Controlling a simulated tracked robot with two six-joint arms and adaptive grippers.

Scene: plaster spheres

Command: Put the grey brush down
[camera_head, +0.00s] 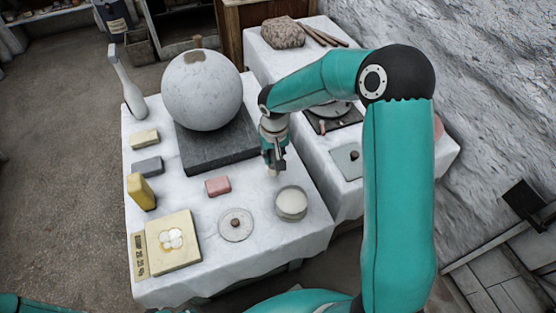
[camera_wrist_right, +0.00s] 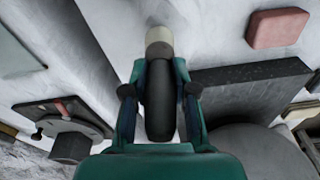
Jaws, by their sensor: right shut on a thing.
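My right gripper (camera_head: 273,155) is shut on the grey brush and points down over the right part of the front table (camera_head: 270,250). In the right wrist view the grey brush (camera_wrist_right: 159,100) sits between the fingers (camera_wrist_right: 160,100), with a dark grey body and a short pale end reaching past the fingertips towards the white cloth. In the head view the gripper mostly hides the brush. I cannot tell whether its pale end touches the cloth. My left gripper is not in view.
The dark slab (camera_head: 190,155) with the large plaster sphere (camera_head: 202,88) stands left of the gripper. A pink block (camera_head: 218,186), a round disc (camera_head: 236,225) and a bowl (camera_head: 291,203) are nearby. A second table (camera_head: 375,185) is on the right. Bare cloth lies between block and bowl.

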